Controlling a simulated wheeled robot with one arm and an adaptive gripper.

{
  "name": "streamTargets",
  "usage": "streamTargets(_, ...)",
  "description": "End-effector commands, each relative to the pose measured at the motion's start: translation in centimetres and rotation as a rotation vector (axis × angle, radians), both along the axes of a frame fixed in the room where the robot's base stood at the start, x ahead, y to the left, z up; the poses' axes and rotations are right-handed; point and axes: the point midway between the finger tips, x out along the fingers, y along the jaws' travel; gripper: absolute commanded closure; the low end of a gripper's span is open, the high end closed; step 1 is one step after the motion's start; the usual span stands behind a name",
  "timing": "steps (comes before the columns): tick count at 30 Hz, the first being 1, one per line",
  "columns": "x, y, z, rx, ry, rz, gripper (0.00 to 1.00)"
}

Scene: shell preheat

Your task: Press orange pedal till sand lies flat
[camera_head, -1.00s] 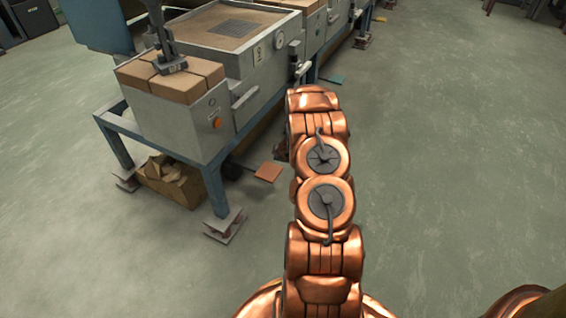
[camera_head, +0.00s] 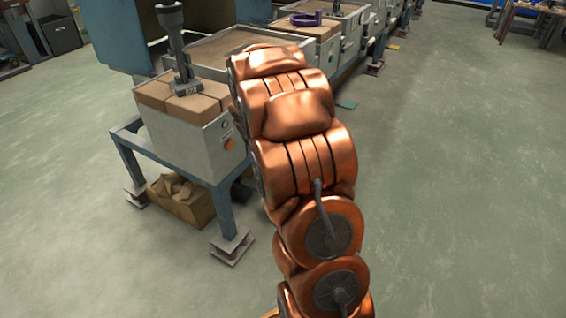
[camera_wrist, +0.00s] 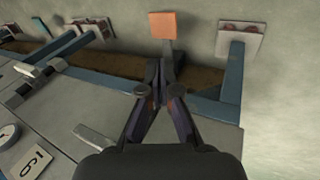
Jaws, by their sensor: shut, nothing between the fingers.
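The orange pedal (camera_wrist: 162,25) is a flat square plate low by the floor, at the top middle of the wrist view. In the head view my arm hides it. My gripper (camera_wrist: 160,68) is shut and empty in the wrist view; its fingertips point toward the pedal and look apart from it, short of it in the picture. The sand bed (camera_head: 225,47) lies in the grey machine box behind my arm in the head view; only part shows, and I cannot tell whether it is flat.
The grey machine (camera_head: 205,145) stands on blue legs, with an orange button (camera_head: 229,144) on its side. Brown blocks and a dark post (camera_head: 178,50) are on top. A box of scraps (camera_head: 182,198) sits beneath. A footed blue leg (camera_wrist: 234,68) is right of the pedal. Open floor lies right.

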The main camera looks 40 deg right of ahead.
Motion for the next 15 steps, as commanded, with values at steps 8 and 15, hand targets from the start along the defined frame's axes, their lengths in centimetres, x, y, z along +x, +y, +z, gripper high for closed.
streamTargets(8, -6.1, 8.2, 4.6, 0.073, 0.078, -0.111, 1.00)
streamTargets(15, -12.8, 15.4, 7.4, 0.158, 0.163, -0.187, 1.00)
